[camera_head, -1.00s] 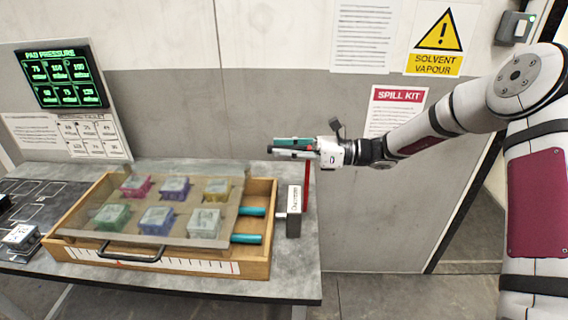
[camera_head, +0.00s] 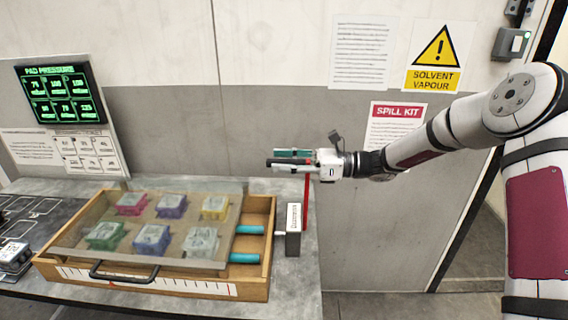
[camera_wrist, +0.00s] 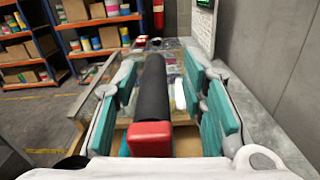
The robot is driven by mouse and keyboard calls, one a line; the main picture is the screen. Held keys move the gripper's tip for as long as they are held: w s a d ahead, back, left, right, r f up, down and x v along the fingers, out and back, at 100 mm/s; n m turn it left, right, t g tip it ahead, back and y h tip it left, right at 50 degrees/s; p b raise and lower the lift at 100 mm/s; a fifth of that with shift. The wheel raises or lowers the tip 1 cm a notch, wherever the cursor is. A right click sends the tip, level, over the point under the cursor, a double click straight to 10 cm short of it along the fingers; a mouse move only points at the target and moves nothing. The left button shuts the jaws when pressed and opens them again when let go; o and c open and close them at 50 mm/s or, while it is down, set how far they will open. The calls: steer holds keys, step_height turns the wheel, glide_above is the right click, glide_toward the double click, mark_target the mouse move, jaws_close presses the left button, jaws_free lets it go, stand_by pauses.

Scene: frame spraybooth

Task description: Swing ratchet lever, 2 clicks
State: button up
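The ratchet lever has a red upright arm (camera_head: 306,200) above a grey box (camera_head: 293,232) at the case's right end. Its black grip (camera_wrist: 154,88) ends in a red block (camera_wrist: 150,139) nearest the wrist camera. My gripper (camera_head: 280,161) is level, pointing left above the grey box; it also shows in the wrist view (camera_wrist: 158,82). Its teal-padded fingers stand on either side of the black grip, with a visible gap on each side. The gripper is open around the grip and not closed on it. Where the lever's arm joins its grip is partly hidden in the head view.
A wooden case (camera_head: 255,285) with a clear tilted cover (camera_head: 82,240) holds several coloured blocks on the grey table (camera_head: 300,284). Two teal cylinders (camera_head: 246,258) lie at its right side. A pressure display (camera_head: 60,92) stands back left. The wall is close behind.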

steer(key=d, duration=1.2)
steer(key=shift+s, duration=0.2)
